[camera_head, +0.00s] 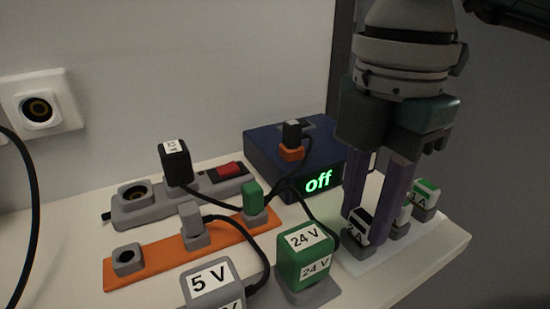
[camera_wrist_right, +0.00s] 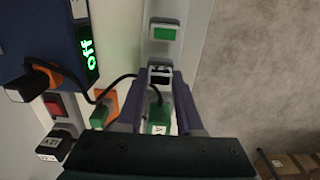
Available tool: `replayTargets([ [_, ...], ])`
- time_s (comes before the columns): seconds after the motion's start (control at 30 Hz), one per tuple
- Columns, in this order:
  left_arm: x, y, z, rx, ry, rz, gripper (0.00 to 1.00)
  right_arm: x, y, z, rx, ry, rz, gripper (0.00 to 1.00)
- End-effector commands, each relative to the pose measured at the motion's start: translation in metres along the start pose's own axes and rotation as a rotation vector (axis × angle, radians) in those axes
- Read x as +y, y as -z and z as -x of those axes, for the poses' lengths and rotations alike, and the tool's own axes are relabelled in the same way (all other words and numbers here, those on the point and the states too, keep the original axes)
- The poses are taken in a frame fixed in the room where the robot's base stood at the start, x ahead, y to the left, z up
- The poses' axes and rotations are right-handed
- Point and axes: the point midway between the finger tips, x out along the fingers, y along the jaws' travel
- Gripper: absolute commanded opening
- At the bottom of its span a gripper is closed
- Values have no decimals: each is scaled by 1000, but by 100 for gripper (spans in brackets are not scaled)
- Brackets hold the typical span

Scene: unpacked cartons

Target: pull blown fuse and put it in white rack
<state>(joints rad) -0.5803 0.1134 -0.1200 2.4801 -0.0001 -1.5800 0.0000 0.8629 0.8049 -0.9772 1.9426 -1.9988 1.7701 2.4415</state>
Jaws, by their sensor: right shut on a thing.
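The fuse with a black window marked "2 A" (camera_head: 359,226) stands upright at the near end of a row of fuses. It appears to be in its grey socket. My right gripper (camera_head: 370,218) points down with its purple fingers shut on this fuse. The same fuse shows between the fingers in the right wrist view (camera_wrist_right: 160,75). The row stands on a pale white base (camera_head: 385,265). A green-window fuse marked "3 A" (camera_head: 425,191) is at the far end; one between them is partly hidden by a finger. I cannot single out a separate white rack. My left gripper is not in view.
A green 24 V adapter (camera_head: 304,257) stands close left of the fuses. A dark blue box (camera_head: 265,150) reading "off" is behind. An orange power strip (camera_head: 155,258), a grey strip (camera_head: 130,213) and a 5 V adapter (camera_head: 212,284) are left, with black cables between.

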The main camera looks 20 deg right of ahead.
Motion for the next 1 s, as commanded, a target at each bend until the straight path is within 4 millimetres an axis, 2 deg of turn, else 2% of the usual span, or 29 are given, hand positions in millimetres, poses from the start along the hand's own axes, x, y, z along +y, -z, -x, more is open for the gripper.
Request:
replayTargets([
  [0.13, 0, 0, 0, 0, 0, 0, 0, 0, 0, 0, 0, 0, 0, 0],
  [0.17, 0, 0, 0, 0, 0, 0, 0, 0, 0, 0, 0, 0, 0, 38],
  [0.43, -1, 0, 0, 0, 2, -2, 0, 0, 0, 0, 0, 0, 0, 68],
  [0.47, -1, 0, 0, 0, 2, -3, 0, 0, 0, 0, 0, 0, 0, 71],
  [0.77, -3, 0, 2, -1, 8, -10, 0, 0, 0, 4, 0, -1, 0, 71],
  [0.87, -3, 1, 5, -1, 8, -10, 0, 1, 0, 18, 0, -3, -1, 71],
  [1.0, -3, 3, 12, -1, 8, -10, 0, 1, 0, 47, 1, -5, 1, 71],
])
